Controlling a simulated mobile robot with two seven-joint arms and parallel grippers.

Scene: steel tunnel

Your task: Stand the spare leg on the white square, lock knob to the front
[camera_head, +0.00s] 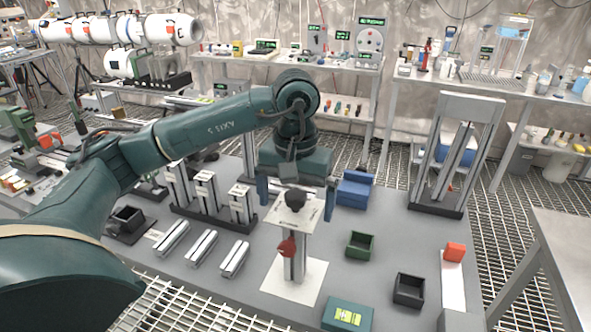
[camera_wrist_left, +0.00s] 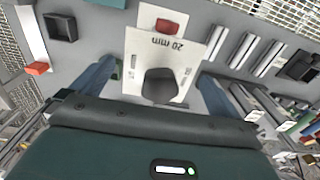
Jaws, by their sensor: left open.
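The spare leg (camera_head: 299,262) stands upright on the white square (camera_head: 275,280). It is a steel column with a pale top plate (camera_head: 310,209) and a dark round cap. Its red lock knob (camera_head: 287,247) is on the near side, toward the front. In the left wrist view the plate (camera_wrist_left: 136,55) reads "20 mm", with the dark cap (camera_wrist_left: 160,87) and the red knob (camera_wrist_left: 165,26) below the plate's edge. My left gripper (camera_head: 296,197) is open, its blue fingers apart on either side of the top plate; it also shows in the wrist view (camera_wrist_left: 155,88). My right gripper is out of view.
A rack (camera_head: 215,214) of similar legs and several metal bars (camera_head: 203,246) lie to the left. A green bin (camera_head: 360,246), a black bin (camera_head: 409,291), a teal level block (camera_head: 347,314) and a blue block (camera_head: 355,189) lie to the right. A tall steel frame (camera_head: 436,209) stands at back right.

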